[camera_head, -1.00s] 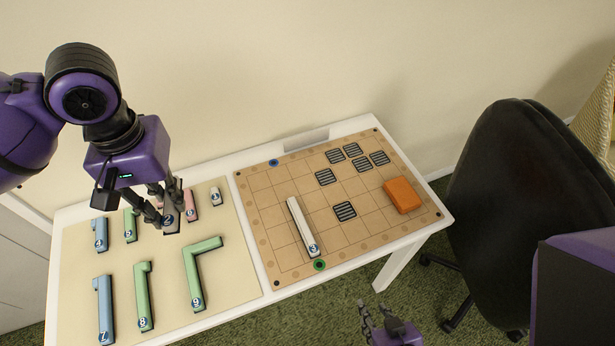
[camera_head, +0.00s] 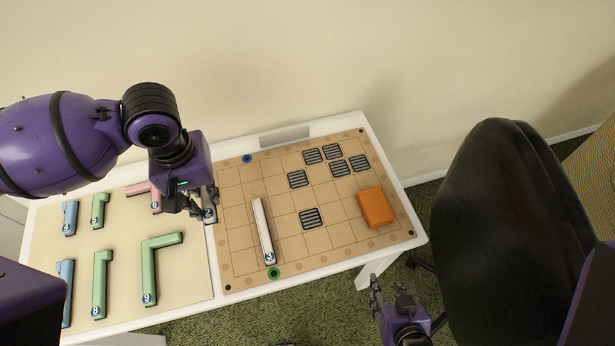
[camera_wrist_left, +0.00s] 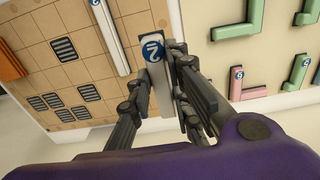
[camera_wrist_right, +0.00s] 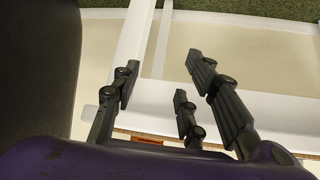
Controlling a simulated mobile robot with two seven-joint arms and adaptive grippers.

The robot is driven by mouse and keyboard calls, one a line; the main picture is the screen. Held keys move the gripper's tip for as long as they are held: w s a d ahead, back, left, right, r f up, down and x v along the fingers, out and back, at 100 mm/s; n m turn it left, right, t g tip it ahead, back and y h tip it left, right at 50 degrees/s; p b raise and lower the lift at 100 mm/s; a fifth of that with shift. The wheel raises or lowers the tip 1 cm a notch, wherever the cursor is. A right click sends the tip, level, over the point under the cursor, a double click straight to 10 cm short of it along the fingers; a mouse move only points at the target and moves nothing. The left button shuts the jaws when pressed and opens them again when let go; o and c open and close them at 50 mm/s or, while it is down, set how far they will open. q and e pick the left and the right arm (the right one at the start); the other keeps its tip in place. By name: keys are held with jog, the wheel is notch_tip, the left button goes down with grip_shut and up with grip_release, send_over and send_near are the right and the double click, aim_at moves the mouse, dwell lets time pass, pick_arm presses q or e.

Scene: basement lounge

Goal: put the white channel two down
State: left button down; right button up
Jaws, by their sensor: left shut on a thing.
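My left gripper (camera_head: 196,206) is shut on the white channel two (camera_head: 209,214), a short white piece with a blue "2" label. The piece also shows between the fingers in the left wrist view (camera_wrist_left: 154,68). In the head view it is at the left edge of the brown grid board (camera_head: 238,262); its height above the surface is hard to tell. The white channel three (camera_head: 262,225) lies on the board, to the right of it. My right gripper (camera_head: 388,300) is open and empty, off the table's front edge; its spread fingers show in the right wrist view (camera_wrist_right: 165,95).
Several black grilles (camera_head: 310,219) and an orange block (camera_head: 375,207) are on the board. Green, blue and pink channels (camera_head: 160,242) lie on the beige mat (camera_head: 190,285) at left. A black chair (camera_head: 505,220) stands at right. The board's left columns beside channel three look clear.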

pick_arm(q)
jog(key=shift+f, duration=0.2)
jog(key=w+d+f+b, duration=0.1)
jog(key=w+d+f, duration=0.3)
jog(key=w, duration=0.4)
jog(key=b, duration=0.1)
send_over(253, 184)
jog(key=s, duration=0.1)
jog(key=f, duration=0.4)
jog(key=shift+s+a+f, duration=0.1)
jog(key=shift+a+f, duration=0.1)
jog(key=shift+a, duration=0.15)
jog(key=shift+w+d+f, duration=0.15)
jog(key=shift+w+f, duration=0.15)
jog(key=shift+w+d+f, duration=0.15)
jog(key=shift+w+f, duration=0.05)
jog(key=shift+f, duration=0.1)
notch_tip(253, 184, down, 3)
jog(key=shift+w+f+b, duration=0.1)
jog(key=shift+f+b, duration=0.05)
jog(key=shift+b, duration=0.3)
pick_arm(e)
jog(key=shift+s+d+f, duration=0.25)
jog(key=shift+s+f, duration=0.05)
jog(key=shift+f, duration=0.35)
jog(key=shift+s+d+f, duration=0.2)
jog(key=shift+s+f, duration=0.1)
jog(key=shift+f, duration=0.3)
jog(key=shift+w+r, duration=0.1)
